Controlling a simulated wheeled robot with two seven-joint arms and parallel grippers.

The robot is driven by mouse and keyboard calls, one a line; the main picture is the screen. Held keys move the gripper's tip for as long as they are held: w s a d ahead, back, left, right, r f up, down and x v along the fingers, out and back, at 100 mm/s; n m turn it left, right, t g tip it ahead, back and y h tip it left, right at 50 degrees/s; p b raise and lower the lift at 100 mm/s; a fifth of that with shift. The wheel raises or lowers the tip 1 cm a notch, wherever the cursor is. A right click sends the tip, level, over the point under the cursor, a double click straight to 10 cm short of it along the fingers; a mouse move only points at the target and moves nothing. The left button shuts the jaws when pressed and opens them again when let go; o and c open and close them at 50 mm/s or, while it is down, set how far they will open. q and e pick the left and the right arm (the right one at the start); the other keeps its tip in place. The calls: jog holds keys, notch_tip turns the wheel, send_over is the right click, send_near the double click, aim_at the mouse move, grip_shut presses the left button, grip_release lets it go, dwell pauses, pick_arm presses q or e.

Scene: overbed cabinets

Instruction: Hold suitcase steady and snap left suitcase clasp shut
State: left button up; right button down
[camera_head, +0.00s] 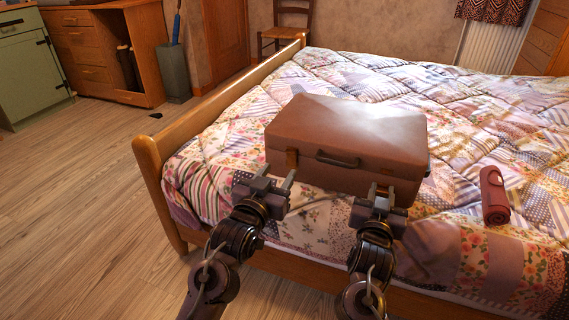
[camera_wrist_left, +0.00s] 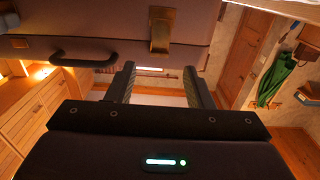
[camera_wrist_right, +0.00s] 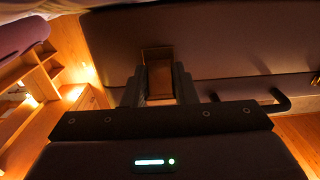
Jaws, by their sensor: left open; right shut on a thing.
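The brown suitcase (camera_head: 345,130) lies flat on the bed with its lid down and its handle (camera_head: 337,160) facing me. The brass left clasp (camera_head: 291,158) is on its front; it also shows in the left wrist view (camera_wrist_left: 160,32). I cannot tell whether it is latched. My left gripper (camera_head: 277,176) is open and empty, just in front of and below that clasp, apart from it. My right gripper (camera_head: 381,191) is shut on the right clasp (camera_wrist_right: 158,76), with a finger on each side of it. The left wrist view also shows the handle (camera_wrist_left: 85,58).
The patchwork bed (camera_head: 470,110) has a wooden end rail (camera_head: 190,105) at the left. A rolled red item (camera_head: 494,195) lies right of the suitcase. A chair (camera_head: 287,25) and wooden drawers (camera_head: 80,50) stand behind.

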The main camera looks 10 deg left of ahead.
jog(key=shift+a, duration=0.2)
pick_arm(q)
jog(key=v, duration=0.7)
jog(key=shift+s, duration=0.1)
pick_arm(e)
jog(key=c, duration=1.1)
grip_release()
jog(key=shift+d, duration=0.1)
